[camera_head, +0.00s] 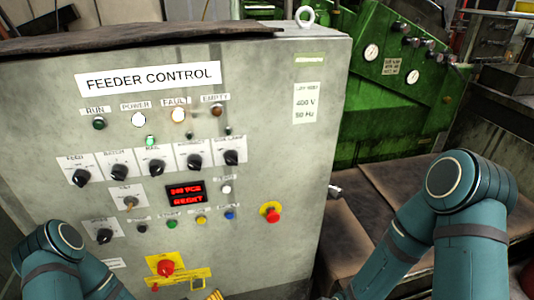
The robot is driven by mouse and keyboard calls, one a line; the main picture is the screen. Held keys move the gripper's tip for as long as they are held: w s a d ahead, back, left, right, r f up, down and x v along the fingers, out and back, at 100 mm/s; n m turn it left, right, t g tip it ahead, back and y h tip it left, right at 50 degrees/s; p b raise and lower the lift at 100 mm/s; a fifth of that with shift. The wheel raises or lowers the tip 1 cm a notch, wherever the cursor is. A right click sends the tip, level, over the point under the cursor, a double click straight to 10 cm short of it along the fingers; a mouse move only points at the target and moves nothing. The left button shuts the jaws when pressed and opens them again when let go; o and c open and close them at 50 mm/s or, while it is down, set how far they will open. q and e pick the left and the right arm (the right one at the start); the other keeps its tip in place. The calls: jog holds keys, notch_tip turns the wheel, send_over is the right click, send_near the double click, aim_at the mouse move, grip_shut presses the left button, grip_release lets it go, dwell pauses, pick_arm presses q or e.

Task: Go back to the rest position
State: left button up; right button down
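The grey feeder control cabinet (300,150) fills the left and middle of the head view. Its panel carries lamps, black knobs, push-buttons, a red lit display (186,193) and a red button (270,212) on a yellow base. A red switch (166,267) on a yellow plate sits low on the panel. My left arm shows at the lower left and my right arm at the lower right, both teal and bent.
A green machine (385,110) with gauges and knobs stands behind the cabinet to the right. A brown metal surface (375,195) lies between the cabinet and my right arm. A dark cover (130,40) lies on the cabinet top.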

pick_arm(q)
jog(key=s+d+r+m+g, duration=0.3)
jog(key=s+d+r+g, duration=0.1)
jog(key=s+d+g, duration=0.5)
jog(key=shift+s+g+h, duration=0.25)
jog(key=shift+g+h, duration=0.15)
jog(key=shift+g, duration=0.1)
jog(key=shift+r, duration=0.1)
dwell(1.2)
